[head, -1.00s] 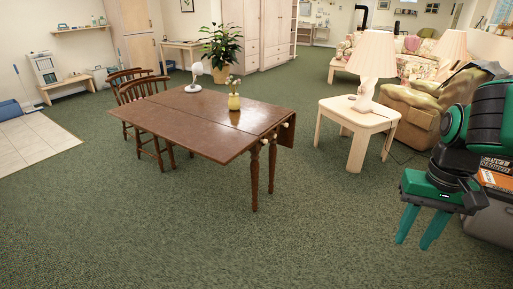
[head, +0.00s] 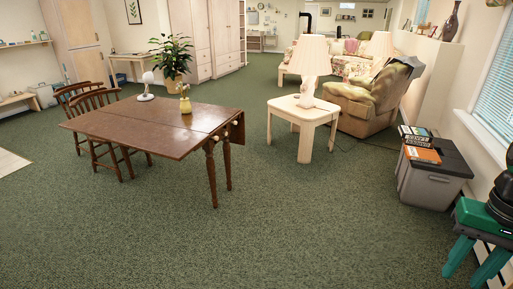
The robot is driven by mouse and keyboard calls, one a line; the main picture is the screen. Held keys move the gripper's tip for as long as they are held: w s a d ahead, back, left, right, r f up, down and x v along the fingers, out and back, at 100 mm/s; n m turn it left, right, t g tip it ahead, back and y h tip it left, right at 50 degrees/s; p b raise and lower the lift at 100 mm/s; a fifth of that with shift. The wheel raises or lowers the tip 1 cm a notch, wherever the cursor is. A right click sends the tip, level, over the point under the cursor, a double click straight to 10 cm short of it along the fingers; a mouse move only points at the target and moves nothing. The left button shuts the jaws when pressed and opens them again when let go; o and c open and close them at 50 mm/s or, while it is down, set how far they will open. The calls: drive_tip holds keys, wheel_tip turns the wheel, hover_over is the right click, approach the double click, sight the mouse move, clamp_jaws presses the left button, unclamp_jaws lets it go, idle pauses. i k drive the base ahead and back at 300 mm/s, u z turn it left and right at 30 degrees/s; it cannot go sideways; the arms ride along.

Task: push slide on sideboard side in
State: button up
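A brown wooden drop-leaf table (head: 135,125) stands left of centre. Its near leaf is up and its right-end leaf (head: 237,132) hangs down. Pale round knobs (head: 237,122) show at the right end, near the turned legs; they may be slide ends, but they are too small to tell how far out they stand. No sideboard is clearly recognisable. My gripper (head: 462,278) is at the lower right corner, its two green fingers pointing down and apart, with nothing seen between them. It is far from the table.
A cream side table (head: 304,112) with a lamp (head: 307,65) and an armchair (head: 365,103) stand beyond. A grey box (head: 432,180) with books (head: 420,145) on it stands by the right wall, near my arm. Chairs (head: 100,120) are behind the table. The green carpet in front is clear.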

sight(216, 138)
drive_tip(key=z, duration=0.05)
drive_tip(key=k, duration=0.3)
drive_tip(key=z, duration=0.65)
drive_tip(key=i, duration=1.1)
drive_tip(key=u, duration=0.6)
drive_tip(key=i, duration=0.9)
drive_tip(key=u, duration=0.95)
drive_tip(key=i, duration=0.35)
drive_tip(key=u, duration=0.15)
